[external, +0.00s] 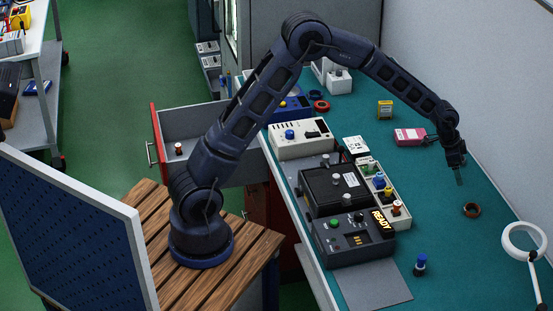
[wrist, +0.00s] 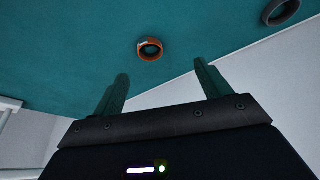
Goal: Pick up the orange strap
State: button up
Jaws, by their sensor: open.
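The orange strap (external: 472,210) is a small rolled ring lying on the teal mat at the right side of the bench. In the wrist view the strap (wrist: 150,49) lies beyond the fingertips, roughly between them and a little left of centre. My gripper (external: 460,181) is above the mat, up and slightly left of the strap in the external view. Its two fingers (wrist: 160,70) are spread apart with nothing between them. The gripper and the strap are apart.
A white ring-shaped lamp (external: 524,241) stands right of the strap. A black test unit marked READY (external: 345,240) and a blue-topped piece (external: 420,264) are to the left. The mat (external: 450,255) around the strap is clear.

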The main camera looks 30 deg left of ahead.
jog(key=d+f, duration=0.3)
send_near(470, 204)
jog(key=shift+s+d+f, duration=0.3)
jog(key=shift+d+f, duration=0.05)
jog(key=shift+f, duration=0.15)
jog(key=shift+s+d+f, duration=0.3)
jog(key=shift+d+f, duration=0.1)
jog(key=shift+f, duration=0.1)
jog(key=shift+s+x, duration=0.15)
jog(key=shift+x, duration=1.3)
jog(key=shift+s+x, duration=0.1)
jog(key=shift+x, duration=1.4)
jog(key=shift+d+r, duration=0.1)
jog(key=shift+d, duration=0.1)
jog(key=c, duration=1.1)
